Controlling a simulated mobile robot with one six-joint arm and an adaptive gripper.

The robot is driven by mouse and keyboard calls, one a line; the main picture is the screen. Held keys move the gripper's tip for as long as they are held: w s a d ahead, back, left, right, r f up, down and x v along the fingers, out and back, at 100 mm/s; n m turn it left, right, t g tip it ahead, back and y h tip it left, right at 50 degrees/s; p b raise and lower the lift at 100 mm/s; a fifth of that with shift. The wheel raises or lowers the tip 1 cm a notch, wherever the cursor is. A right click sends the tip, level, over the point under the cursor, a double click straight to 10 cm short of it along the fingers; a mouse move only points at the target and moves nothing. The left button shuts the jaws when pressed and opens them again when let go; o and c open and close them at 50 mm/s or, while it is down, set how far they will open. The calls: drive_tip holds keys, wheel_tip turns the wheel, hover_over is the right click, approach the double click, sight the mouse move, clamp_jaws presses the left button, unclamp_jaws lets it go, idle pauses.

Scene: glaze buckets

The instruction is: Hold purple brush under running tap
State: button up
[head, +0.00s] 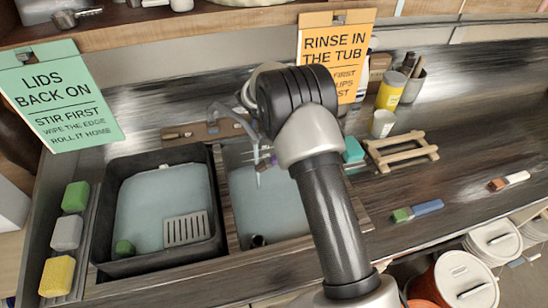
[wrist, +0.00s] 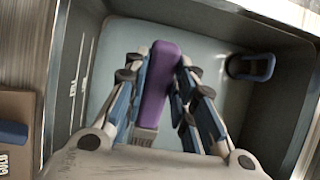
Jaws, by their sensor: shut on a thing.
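My gripper (wrist: 168,75) is shut on the purple brush (wrist: 160,85), its handle between the blue finger pads and its pale bristle end toward the palm. In the head view, a bit of purple (head: 272,160) shows beside my arm, which hides most of the gripper. The grey tap (head: 232,118) arches over the right basin (head: 270,208). A thin pale streak (head: 257,178) hangs below its spout, close to the brush; I cannot tell whether water touches the brush.
Sponges line the left edge. In the wrist view, a blue-rimmed object (wrist: 250,67) is in the basin.

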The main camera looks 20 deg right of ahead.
drive_tip(key=shift+s, duration=0.1)
drive_tip(key=s+a, duration=0.2)
drive_tip(key=s, duration=0.5)
drive_tip(key=shift+s+a, duration=0.2)
drive_tip(key=shift+s, duration=0.05)
idle(0.9)
idle(0.5)
drive_tip(key=s+a+r+p, duration=0.1)
drive_tip(key=s+r+p, duration=0.1)
drive_tip(key=s+r, duration=0.2)
drive_tip(key=shift+s+a+p, duration=0.25)
drive_tip(key=shift+s+p, duration=0.1)
drive_tip(key=shift+p, duration=0.05)
